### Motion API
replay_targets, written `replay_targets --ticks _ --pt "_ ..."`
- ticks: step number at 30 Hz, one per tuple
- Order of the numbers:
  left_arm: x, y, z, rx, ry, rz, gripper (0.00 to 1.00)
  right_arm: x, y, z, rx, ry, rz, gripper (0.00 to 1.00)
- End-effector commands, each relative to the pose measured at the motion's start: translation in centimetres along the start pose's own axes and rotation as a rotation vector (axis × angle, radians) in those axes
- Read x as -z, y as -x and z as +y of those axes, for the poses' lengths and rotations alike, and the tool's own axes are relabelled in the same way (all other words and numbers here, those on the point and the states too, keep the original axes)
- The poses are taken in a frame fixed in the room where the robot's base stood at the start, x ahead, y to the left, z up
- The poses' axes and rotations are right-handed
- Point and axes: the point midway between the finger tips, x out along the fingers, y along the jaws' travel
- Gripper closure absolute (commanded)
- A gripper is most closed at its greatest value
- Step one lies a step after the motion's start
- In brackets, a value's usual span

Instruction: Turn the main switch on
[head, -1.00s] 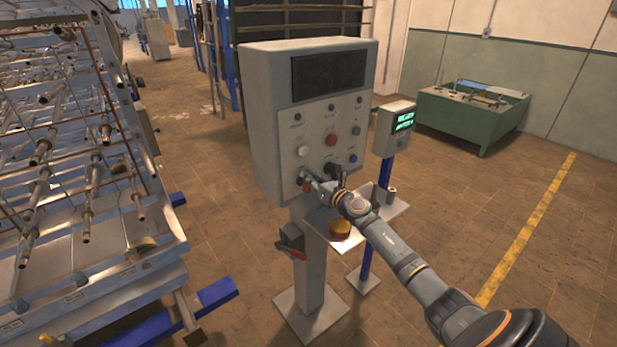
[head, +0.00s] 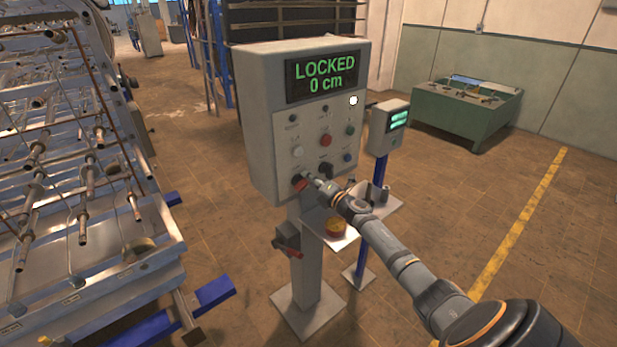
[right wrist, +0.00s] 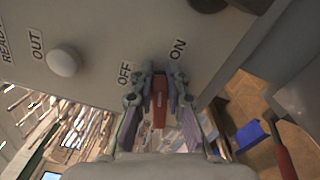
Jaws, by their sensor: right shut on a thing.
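The main switch has a red handle (head: 299,184) at the lower left of the grey control cabinet's front (head: 262,130). My right gripper (head: 309,179) reaches it from the right and is shut on it. In the right wrist view the red handle (right wrist: 160,102) sits between the two fingers, with the OFF label (right wrist: 124,73) to its left and the ON label (right wrist: 178,49) above right. The cabinet display (head: 322,77) is lit and reads LOCKED, 0 cm in green. My left gripper is not in view.
Other buttons, including a red one (head: 325,140), sit above the switch. A shelf with a yellow-and-red button (head: 335,227) juts out below right. A smaller lit display box (head: 389,124) stands at the right. A metal rack (head: 80,190) fills the left; open floor lies right.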

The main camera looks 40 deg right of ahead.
Motion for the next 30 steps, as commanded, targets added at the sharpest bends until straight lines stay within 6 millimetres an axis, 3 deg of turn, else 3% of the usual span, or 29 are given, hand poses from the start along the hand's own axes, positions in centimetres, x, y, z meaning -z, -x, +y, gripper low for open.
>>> replay_targets --ticks 13,30 --pt "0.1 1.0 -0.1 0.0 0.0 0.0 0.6 0.1 0.0 -0.9 0.002 -0.296 0.0 1.0" --pt "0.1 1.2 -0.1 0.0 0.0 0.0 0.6 0.3 0.1 -1.3 0.003 -0.379 0.0 1.0"
